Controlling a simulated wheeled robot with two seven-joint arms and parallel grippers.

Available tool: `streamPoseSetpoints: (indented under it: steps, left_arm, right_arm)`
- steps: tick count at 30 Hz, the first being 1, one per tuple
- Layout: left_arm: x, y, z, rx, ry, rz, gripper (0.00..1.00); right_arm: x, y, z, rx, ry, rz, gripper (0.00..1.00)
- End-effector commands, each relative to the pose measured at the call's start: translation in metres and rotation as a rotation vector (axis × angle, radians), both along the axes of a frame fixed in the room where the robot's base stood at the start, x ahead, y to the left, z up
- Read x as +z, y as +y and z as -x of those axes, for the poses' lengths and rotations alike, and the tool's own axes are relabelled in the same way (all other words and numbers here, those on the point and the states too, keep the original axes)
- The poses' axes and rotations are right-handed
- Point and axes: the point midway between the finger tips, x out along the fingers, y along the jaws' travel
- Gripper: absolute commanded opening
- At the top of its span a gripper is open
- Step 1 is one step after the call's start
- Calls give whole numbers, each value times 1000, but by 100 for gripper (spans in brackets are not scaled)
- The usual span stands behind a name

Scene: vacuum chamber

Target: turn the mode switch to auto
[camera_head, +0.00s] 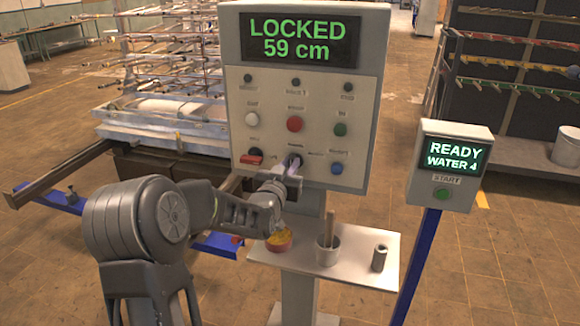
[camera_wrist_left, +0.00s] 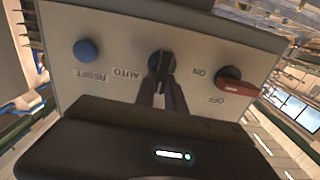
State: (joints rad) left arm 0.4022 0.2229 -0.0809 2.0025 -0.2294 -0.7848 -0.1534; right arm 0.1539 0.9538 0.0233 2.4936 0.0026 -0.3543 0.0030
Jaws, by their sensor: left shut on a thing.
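The mode switch (camera_wrist_left: 161,59) is a dark round knob on the lower row of the pale control panel, beside an AUTO label. In the left wrist view the panel appears upside down. My left gripper (camera_wrist_left: 162,77) is at the knob with its two dark fingers closed on it from either side. In the head view my left gripper (camera_head: 284,176) reaches the panel's lower row from the front and mostly covers the knob. Which way the knob points is hard to tell. My right gripper is not in view.
A red rotary switch (camera_head: 251,160) and a blue button (camera_head: 337,168) flank the knob. The display (camera_head: 299,39) reads LOCKED 59 cm. Below, a shelf (camera_head: 345,270) holds a bowl (camera_head: 279,241), a cup (camera_head: 327,253) and a small cylinder (camera_head: 379,258). A START post (camera_head: 449,165) stands right.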

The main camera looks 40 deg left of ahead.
Motion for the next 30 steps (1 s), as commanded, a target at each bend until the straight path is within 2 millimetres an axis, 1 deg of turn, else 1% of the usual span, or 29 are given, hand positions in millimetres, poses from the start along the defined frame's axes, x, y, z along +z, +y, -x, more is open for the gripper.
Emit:
streamPoseSetpoints:
  steps: [8, 11, 15, 21, 30]
  left_arm:
    - [-4, -2, -1, -2, 35, -109, 0]
    - [-5, -3, -1, 0, 56, -172, 0]
    - [-6, -5, -2, -1, 93, -282, 0]
    - [-6, -7, -3, 0, 156, -458, 0]
    - [-7, -10, -4, 0, 249, -720, 0]
  right_arm:
    - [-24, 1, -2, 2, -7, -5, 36]
    - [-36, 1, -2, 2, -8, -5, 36]
    - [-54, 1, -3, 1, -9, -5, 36]
    - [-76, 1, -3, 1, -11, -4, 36]
    - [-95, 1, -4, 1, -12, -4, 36]
